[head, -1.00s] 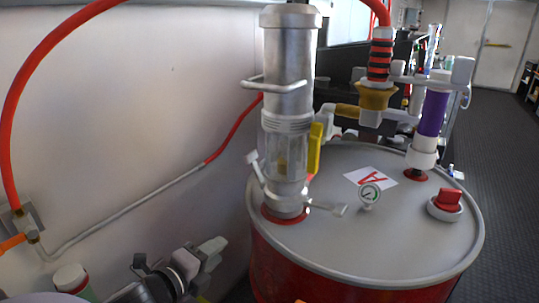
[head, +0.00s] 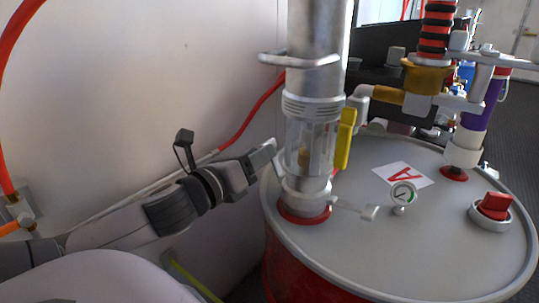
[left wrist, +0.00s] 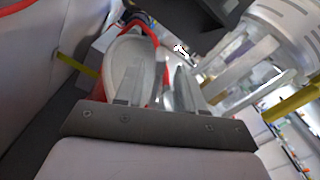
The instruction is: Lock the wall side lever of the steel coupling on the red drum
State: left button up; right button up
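The steel coupling (head: 306,190) sits at the foot of a metal and clear-walled cylinder (head: 314,145) on the red drum (head: 315,285). Its wall side lever (head: 277,160) slants up and outward on the left, partly hidden by my left gripper (head: 266,155). The opposite lever (head: 355,208) sticks out to the right, nearly flat. My left gripper is at the wall side lever; I cannot tell whether they touch. In the left wrist view my two fingers (left wrist: 157,75) stand apart, with the drum behind them. My right gripper is not in view.
The wall (head: 130,90) is close on the left, with a red hose (head: 240,130) along it. A yellow handle (head: 345,138) is on the cylinder's right. A gauge (head: 403,195) and red knob (head: 494,207) stand on the drum lid.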

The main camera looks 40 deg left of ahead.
pick_arm(q)
jog(key=shift+w+a, duration=0.15)
jog(key=shift+w, duration=0.95)
jog(key=shift+w+a, duration=0.1)
jog(key=shift+w, duration=0.95)
jog(key=shift+c, duration=0.3)
jog(key=shift+r+p, duration=0.1)
jog(key=shift+p, duration=0.2)
grip_shut()
